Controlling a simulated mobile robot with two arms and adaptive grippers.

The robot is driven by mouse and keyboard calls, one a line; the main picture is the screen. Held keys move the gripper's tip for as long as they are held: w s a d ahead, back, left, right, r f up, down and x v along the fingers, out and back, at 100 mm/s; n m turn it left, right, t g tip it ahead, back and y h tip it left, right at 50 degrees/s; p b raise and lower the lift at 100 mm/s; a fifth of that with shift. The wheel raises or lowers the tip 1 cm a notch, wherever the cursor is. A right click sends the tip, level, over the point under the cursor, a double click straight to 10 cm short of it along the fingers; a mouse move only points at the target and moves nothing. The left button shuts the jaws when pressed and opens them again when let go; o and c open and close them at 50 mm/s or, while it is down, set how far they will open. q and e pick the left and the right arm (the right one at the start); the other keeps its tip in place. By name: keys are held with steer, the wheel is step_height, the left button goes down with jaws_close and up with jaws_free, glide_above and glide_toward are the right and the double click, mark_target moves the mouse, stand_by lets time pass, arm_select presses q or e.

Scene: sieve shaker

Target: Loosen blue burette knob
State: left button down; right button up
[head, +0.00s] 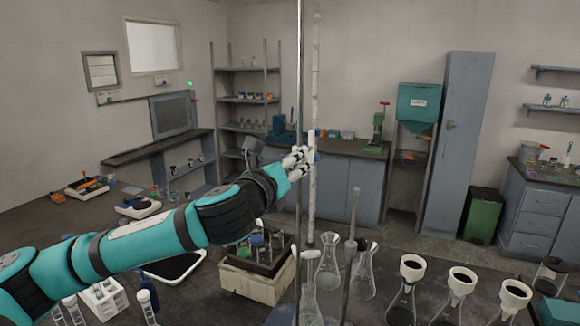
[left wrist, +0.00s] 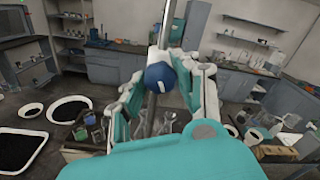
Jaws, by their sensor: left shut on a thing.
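The blue burette knob (left wrist: 160,77) sits between the fingers of my left gripper in the left wrist view, with a white mark on its face. My left gripper (head: 298,160) reaches in from the left at the burette stand and is shut on the knob. The gripper's pale fingers also flank the knob in the left wrist view (left wrist: 168,75). In the head view the fingers hide most of the knob. The upright white burette (head: 316,80) stands beside a thin metal rod (head: 300,80). My right gripper is not in view.
Glass flasks (head: 328,265) stand below the burette. A wooden box (head: 240,284) with bottles is below my left arm. A white tube rack (head: 104,299) is at the lower left.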

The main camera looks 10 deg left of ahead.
arm_select(q)
steer(key=n+b, duration=0.1)
steer(key=n, duration=1.1)
steer(key=shift+n, duration=0.4)
stand_by(0.3)
steer(key=c, duration=0.9)
jaws_free()
steer(key=s, duration=0.4)
steer(key=s+a, duration=0.1)
steer(key=s, duration=0.2)
steer(key=s+a, duration=0.1)
steer(key=s, duration=0.3)
steer(key=shift+s+a, duration=0.15)
steer(key=shift+s, duration=0.2)
steer(key=shift+f, duration=0.1)
